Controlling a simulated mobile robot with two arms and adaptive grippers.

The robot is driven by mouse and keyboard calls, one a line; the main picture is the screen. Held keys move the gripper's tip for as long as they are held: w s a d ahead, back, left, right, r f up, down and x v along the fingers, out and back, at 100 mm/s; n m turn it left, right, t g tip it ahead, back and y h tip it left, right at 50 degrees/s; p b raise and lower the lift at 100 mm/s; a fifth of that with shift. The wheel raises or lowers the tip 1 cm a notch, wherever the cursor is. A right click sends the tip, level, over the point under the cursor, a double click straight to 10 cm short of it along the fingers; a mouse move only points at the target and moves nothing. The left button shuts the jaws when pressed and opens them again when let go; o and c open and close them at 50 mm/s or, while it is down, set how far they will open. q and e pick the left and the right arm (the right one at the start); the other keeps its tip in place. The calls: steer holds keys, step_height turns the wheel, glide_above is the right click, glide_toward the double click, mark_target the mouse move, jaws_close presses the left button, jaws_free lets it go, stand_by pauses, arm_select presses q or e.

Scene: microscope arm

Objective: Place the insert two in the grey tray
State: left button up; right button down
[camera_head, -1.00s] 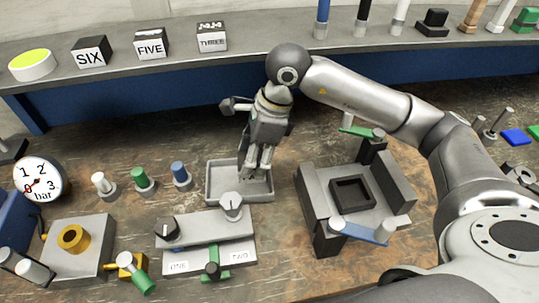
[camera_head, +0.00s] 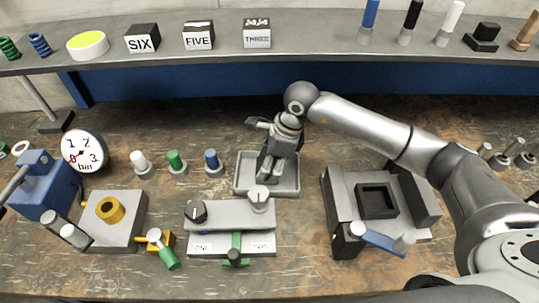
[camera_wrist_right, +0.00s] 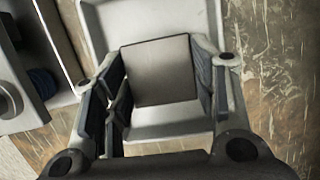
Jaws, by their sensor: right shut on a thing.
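My right gripper (camera_head: 266,174) points down into the grey tray (camera_head: 294,187), behind the two-dial panel. In the right wrist view, its fingers (camera_wrist_right: 160,90) are shut on a square, dark grey block (camera_wrist_right: 160,70), which I take to be insert two. No label shows on its visible face. The light grey tray (camera_wrist_right: 165,125) lies beneath and around the block in that view. Whether the block touches the tray floor cannot be told. In the head view the block is hidden by the fingers. My left gripper is not in view.
The panel (camera_head: 230,214) marked ONE and TWO stands just in front of the tray. A grey fixture with a square black recess (camera_head: 376,201) stands to the right. Pegs, including a blue-topped one (camera_head: 212,162), stand left. Labelled blocks (camera_head: 198,36) sit on the back shelf.

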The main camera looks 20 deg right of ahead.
steer(key=shift+a+r, duration=0.1)
steer(key=shift+r, duration=0.05)
steer(key=c, duration=0.6)
jaws_free()
steer(key=shift+s, duration=0.1)
steer(key=shift+o, duration=0.2)
steer(key=b+v, duration=0.2)
steer(key=v, duration=1)
